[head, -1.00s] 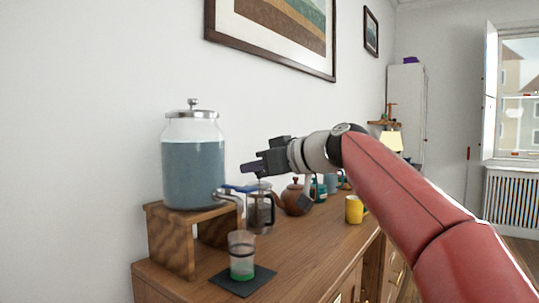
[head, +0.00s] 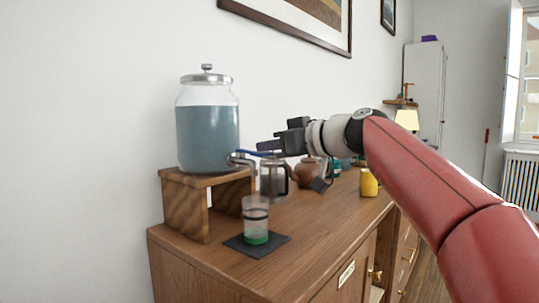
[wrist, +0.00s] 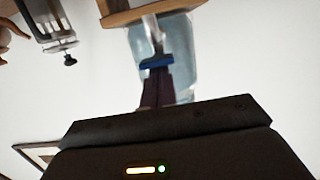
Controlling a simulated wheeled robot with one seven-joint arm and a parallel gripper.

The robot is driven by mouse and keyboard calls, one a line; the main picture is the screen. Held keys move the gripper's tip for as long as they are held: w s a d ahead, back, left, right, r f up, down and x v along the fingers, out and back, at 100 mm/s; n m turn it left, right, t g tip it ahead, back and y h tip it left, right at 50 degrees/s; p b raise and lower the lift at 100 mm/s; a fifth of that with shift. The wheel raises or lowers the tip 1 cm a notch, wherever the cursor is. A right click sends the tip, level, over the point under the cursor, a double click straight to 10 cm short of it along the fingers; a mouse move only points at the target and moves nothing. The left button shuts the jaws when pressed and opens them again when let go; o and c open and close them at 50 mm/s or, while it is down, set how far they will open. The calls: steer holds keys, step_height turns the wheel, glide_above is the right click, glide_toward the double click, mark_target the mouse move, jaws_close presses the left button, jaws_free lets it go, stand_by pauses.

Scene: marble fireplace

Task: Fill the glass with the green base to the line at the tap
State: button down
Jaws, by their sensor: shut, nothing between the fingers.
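The clear glass with the green base (head: 257,238) stands upright on a dark square mat (head: 236,245), below and in front of the tap. A dark line shows around it; any water inside is hard to tell. The large jar (head: 207,135) holds bluish water, and its metal tap (head: 238,161) has a blue lever (head: 262,154). My gripper (head: 268,146) is shut and empty, its purple fingertips just above the lever. In the wrist view the fingers (wrist: 157,88) point at the blue lever (wrist: 156,62), very near it; I cannot tell whether they touch.
The jar stands on a wooden stand (head: 185,208) on the sideboard (head: 205,258). A glass press pot (head: 273,180) is close behind the tap, with a brown teapot (head: 307,173) beyond. A yellow mug (head: 369,182) stands to the right. The front of the sideboard top is clear.

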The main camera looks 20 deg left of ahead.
steer(key=shift+f+b, duration=0.7)
steer(key=shift+f, duration=0.15)
steer(key=shift+r+p, duration=0.5)
steer(key=shift+p, duration=0.15)
stand_by(3.8)
steer(key=s+d+r, duration=0.4)
steer(key=d+r, duration=0.1)
steer(key=d, duration=0.4)
steer(key=shift+d, duration=0.4)
steer(key=shift+r, duration=0.1)
stand_by(1.0)
